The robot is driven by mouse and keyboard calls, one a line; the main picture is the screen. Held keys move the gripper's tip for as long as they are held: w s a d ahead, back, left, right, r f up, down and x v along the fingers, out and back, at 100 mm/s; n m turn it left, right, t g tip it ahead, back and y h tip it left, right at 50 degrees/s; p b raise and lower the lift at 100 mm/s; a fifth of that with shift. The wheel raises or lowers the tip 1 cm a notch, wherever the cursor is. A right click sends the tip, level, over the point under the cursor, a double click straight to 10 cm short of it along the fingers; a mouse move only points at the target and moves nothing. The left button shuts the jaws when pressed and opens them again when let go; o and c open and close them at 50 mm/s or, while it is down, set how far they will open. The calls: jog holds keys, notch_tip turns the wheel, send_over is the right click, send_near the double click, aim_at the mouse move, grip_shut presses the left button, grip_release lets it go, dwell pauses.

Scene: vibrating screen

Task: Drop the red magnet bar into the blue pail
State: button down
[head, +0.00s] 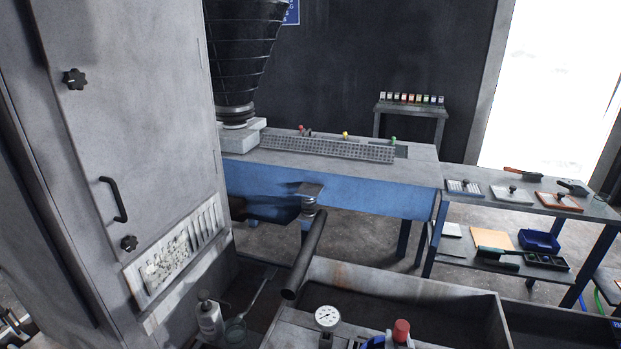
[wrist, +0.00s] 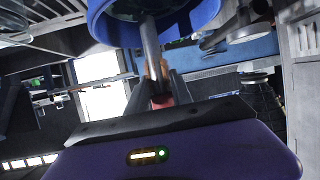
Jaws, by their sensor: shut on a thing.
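In the wrist view, which looks turned upside down, my gripper (wrist: 160,92) is shut on the red end of the magnet bar (wrist: 151,45). Its grey steel shaft runs from the jaws towards the blue pail (wrist: 112,28) at the top edge. The shaft's far end overlaps the pail's dark mouth; I cannot tell how deep it reaches. The pail is cut off by the frame. My gripper is not clearly seen in the head view. A red-capped thing and a piece of something blue show at its bottom edge, too cropped to identify.
In the head view, an open grey trough (head: 405,292) lies in front, with a dial gauge (head: 327,318) and a pump bottle (head: 208,318) near its edge. A tall grey cabinet (head: 140,130) blocks the left. A shelf table (head: 540,203) with tools stands at right.

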jog(key=shift+f+b, duration=2.1)
jog(key=shift+f, duration=0.8)
jog(key=c, duration=1.1)
grip_release()
jog(key=shift+o, duration=0.2)
jog(key=shift+s, duration=0.1)
jog(key=v, duration=0.7)
jog(key=shift+s+r+b, duration=0.25)
jog(key=shift+b, duration=0.2)
jog(key=shift+a, duration=0.15)
